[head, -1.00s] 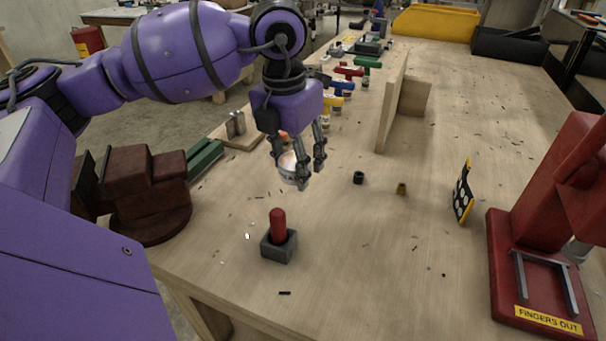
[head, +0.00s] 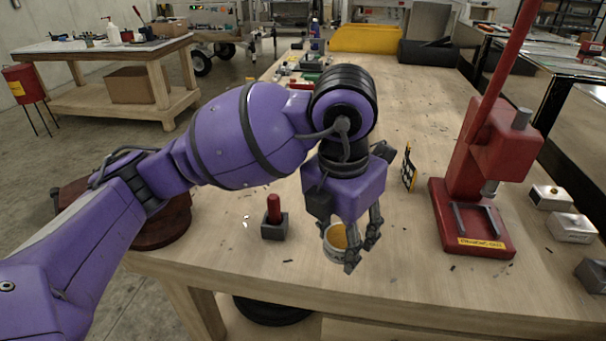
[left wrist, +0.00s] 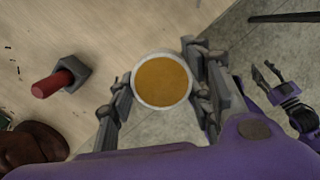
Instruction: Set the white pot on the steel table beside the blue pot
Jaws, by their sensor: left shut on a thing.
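The white pot (head: 337,254), with orange-yellow contents, is held by my left gripper (head: 360,255) above the front part of the wooden bench. In the left wrist view the pot (left wrist: 162,82) sits between the two fingers, its opening facing the camera. My right gripper (left wrist: 280,82) shows at the right of the left wrist view, fingers apart and empty, over the floor. I cannot make out a blue pot or clearly identify the steel table in these frames.
A grey block with a red handle (head: 274,213) stands left of the pot. A red press (head: 480,180) stands on the bench to the right, with a checkered yellow-edged plate (head: 409,168) behind. Small metal boxes (head: 572,228) lie farther right. The bench (head: 420,290) is clear in front.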

